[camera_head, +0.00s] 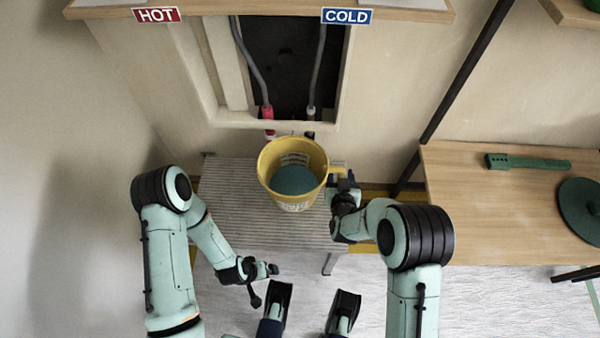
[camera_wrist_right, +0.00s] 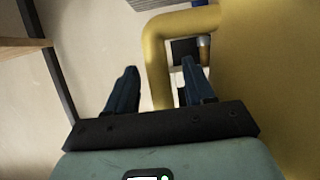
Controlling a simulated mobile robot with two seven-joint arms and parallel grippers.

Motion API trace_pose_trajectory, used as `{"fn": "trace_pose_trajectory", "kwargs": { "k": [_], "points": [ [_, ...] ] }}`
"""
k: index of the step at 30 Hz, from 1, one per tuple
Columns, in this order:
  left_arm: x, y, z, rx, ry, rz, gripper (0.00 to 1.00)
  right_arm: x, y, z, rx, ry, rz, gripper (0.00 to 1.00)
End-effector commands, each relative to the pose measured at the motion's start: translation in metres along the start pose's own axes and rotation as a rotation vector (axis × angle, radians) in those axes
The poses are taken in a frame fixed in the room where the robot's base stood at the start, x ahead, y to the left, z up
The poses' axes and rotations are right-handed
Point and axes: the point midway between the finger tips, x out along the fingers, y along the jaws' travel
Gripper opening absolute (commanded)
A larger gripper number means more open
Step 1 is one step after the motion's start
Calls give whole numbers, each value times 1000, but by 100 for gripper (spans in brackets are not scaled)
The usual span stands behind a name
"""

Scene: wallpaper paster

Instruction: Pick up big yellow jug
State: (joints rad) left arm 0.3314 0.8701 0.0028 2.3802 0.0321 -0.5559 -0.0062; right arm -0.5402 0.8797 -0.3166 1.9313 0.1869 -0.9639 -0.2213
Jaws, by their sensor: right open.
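The big yellow jug (camera_head: 275,165) stands upright on a grey slatted bench below the wall opening, with a blue-green surface showing inside it. Its handle points right, towards my right gripper (camera_head: 343,183). In the right wrist view the jug's yellow side (camera_wrist_right: 275,90) fills the right edge. There the open fingers of my right gripper (camera_wrist_right: 158,85) stand on either side of the handle's upright bar (camera_wrist_right: 157,75), with gaps showing. My left gripper (camera_head: 265,270) is apart from the jug, below the bench's front left; its jaws are too small to read.
The slatted bench (camera_head: 228,215) has free room left of the jug. Red and dark hose ends (camera_head: 267,113) hang behind it, under HOT (camera_head: 156,15) and COLD (camera_head: 347,16) signs. A wooden table (camera_head: 480,215) with a green tool (camera_head: 528,162) and green disc (camera_head: 580,210) is at right.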

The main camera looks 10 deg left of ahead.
Motion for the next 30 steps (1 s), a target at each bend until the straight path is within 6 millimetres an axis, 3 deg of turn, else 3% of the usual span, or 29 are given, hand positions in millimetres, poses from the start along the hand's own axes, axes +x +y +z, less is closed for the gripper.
{"fn": "trace_pose_trajectory", "kwargs": {
  "k": [2, 7, 30],
  "points": [
    [0, 0, 0, -1, -1, -1, 100, 0, 0, 0, 0, 0, 0, 53],
    [0, 0, 0, 0, 0, 0, 100, 0, 0, 0, 0, 0, 0, 1],
    [0, 0, 0, 0, 1, 0, 100, 0, 0, 0, 0, -1, 1, 0]
  ]
}}
